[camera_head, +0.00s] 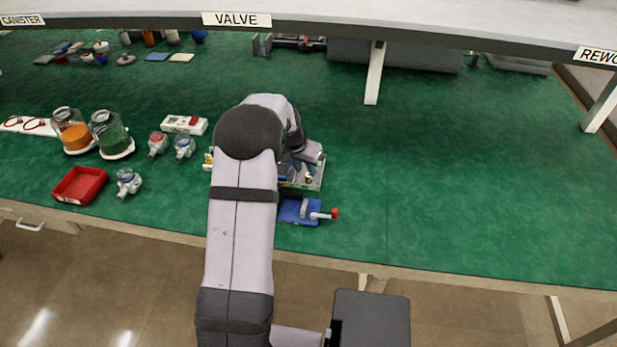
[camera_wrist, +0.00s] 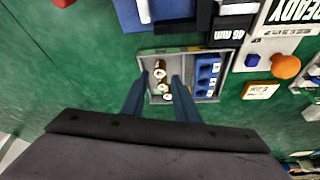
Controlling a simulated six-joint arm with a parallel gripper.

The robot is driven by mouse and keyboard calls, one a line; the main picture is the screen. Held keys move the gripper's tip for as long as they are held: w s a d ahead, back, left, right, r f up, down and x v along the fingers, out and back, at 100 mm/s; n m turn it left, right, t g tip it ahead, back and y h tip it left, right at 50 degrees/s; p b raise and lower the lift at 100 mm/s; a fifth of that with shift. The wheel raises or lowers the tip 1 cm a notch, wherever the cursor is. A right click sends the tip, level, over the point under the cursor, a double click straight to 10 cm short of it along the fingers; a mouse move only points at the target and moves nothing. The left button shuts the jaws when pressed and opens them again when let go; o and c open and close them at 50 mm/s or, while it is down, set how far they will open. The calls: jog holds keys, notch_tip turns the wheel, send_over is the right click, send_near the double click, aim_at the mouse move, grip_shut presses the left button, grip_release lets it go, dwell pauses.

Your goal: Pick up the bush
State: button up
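Several small brass-coloured cylindrical parts, which look like bushes (camera_wrist: 161,73), lie in the left compartment of a grey tray in the wrist view. Which one is meant, I cannot tell. The tray (camera_wrist: 181,52) also holds a blue block with pale marked pieces (camera_wrist: 207,76) in its right part. My gripper (camera_wrist: 158,86) is open, its two dark fingers pointing at the tray on either side of the brass parts. Nothing shows between the fingers as held. In the head view the tray (camera_head: 318,180) is partly hidden behind my arm.
A blue fixture (camera_head: 294,211) with a red-tipped handle stands at the near side of the tray. A red bin (camera_head: 80,185), pump bodies (camera_head: 129,182) and glass jars (camera_head: 110,133) stand to the left. The green bench right of the tray is clear.

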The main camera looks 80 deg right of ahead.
aim_at(308, 175)
jog(key=shift+p+x, duration=0.7)
jog(key=shift+x, duration=1.5)
jog(key=shift+d, duration=0.15)
jog(key=shift+c, duration=0.7)
grip_shut()
